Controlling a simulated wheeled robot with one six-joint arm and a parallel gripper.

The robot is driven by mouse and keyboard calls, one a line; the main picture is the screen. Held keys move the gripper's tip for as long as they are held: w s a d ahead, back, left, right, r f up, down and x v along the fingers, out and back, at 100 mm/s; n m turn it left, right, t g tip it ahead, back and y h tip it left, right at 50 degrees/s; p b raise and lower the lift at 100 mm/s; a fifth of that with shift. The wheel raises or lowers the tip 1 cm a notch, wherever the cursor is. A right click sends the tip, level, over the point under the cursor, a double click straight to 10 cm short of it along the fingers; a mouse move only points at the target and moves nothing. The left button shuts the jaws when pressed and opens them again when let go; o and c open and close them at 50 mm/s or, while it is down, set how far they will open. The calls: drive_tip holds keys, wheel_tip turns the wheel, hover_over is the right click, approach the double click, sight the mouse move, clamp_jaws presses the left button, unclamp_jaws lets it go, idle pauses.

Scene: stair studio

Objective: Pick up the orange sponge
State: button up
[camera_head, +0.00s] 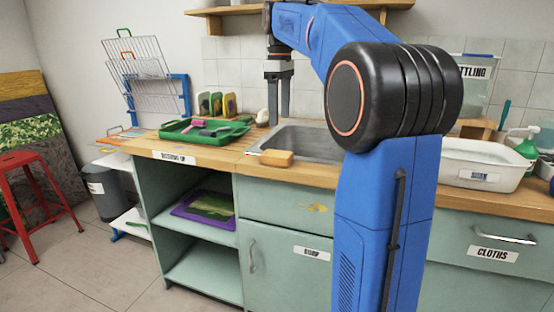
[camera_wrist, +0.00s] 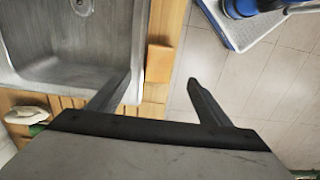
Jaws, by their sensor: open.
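The orange sponge (camera_head: 276,158) lies flat on the wooden counter at the front left corner of the sink. In the wrist view the sponge (camera_wrist: 159,63) is beside the sink, between the lines of my two fingers and ahead of their tips. My gripper (camera_head: 279,122) points down above the counter and sink area, apart from the sponge. In the wrist view my gripper (camera_wrist: 160,86) has its fingers spread wide with nothing between them. Part of the counter and sink is hidden behind my arm in the head view.
A metal sink (camera_head: 310,142) is sunk into the counter. A green tray (camera_head: 205,130) with tools stands to its left, and a white basin (camera_head: 482,165) to its right. A pale rounded object (camera_head: 262,117) sits behind the sink's left end. The counter's front edge runs close to the sponge.

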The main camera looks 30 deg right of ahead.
hover_over(277, 153)
drive_tip(key=f, duration=0.8)
drive_tip(key=shift+s+d, duration=0.2)
drive_tip(key=shift+s, duration=0.1)
drive_tip(key=shift+w+a+f, duration=0.1)
drive_tip(key=shift+w+f, duration=0.1)
drive_tip(key=shift+f, duration=1.1)
drive_tip(key=shift+w+a+f, duration=0.1)
drive_tip(key=shift+w+f, duration=0.1)
drive_tip(key=shift+f, duration=1.1)
drive_tip(key=c, duration=1.1)
